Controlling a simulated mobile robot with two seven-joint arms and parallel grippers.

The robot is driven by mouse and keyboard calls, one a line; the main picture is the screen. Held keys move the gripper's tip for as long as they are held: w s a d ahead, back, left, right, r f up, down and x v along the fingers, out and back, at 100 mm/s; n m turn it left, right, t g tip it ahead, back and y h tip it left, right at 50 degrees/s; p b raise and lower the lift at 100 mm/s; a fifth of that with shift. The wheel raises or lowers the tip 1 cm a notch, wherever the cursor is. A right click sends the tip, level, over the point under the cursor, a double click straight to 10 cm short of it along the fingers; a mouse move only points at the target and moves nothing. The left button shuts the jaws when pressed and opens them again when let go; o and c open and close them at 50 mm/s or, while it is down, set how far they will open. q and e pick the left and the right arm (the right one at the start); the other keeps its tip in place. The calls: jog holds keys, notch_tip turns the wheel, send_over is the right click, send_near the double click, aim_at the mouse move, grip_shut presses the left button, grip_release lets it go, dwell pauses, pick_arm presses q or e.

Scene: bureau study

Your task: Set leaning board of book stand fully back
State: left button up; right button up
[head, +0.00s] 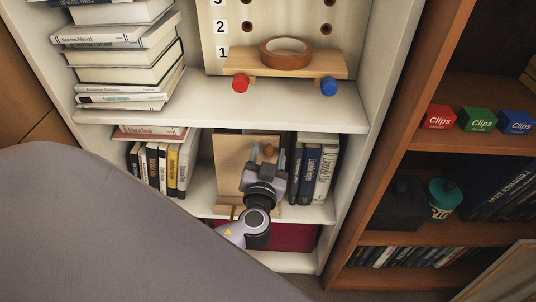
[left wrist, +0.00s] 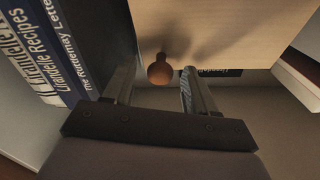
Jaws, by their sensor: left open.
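The book stand's pale wooden leaning board (head: 233,165) stands in the middle of the lower white shelf, tilted back by an amount I cannot judge. A wooden ledge (head: 226,211) shows at its foot. A round brown knob (left wrist: 160,70) sits on the board. My left gripper (head: 264,166) is in front of the board and hides part of it. In the left wrist view it is open, with the knob appearing between its two fingers; I cannot tell whether they touch it. The board (left wrist: 225,32) fills the upper part of that view. My right gripper is not in view.
Upright books (head: 175,168) stand left of the board, and dark blue and white books (head: 310,172) stand close on its right. The white shelf above (head: 240,105) holds stacked books and a wooden rack with a tape roll (head: 285,53). A brown bookcase (head: 405,120) is at the right.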

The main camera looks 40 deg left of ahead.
aim_at(269, 143)
pick_arm(q)
grip_shut()
jog(key=shift+w+a+r+p, duration=0.15)
jog(key=shift+w+r+p, duration=0.1)
jog(key=shift+p, duration=0.15)
jog(key=w+a+g+p, duration=0.1)
jog(key=p, duration=0.1)
jog(key=w+a+g+h+p, duration=0.1)
jog(key=w+p, duration=0.1)
jog(key=shift+f, duration=0.2)
jog(key=shift+w+a+f+g+h, duration=0.2)
jog(key=shift+w+f+g+h, duration=0.1)
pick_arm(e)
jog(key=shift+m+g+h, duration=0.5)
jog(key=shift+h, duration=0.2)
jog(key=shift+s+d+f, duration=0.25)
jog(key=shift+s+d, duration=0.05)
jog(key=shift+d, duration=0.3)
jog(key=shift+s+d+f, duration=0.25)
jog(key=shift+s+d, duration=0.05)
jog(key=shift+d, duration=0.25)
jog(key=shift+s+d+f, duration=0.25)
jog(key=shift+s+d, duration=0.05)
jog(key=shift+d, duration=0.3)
pick_arm(q)
grip_release()
jog(key=shift+w, duration=0.1)
jog(key=shift+d, duration=0.1)
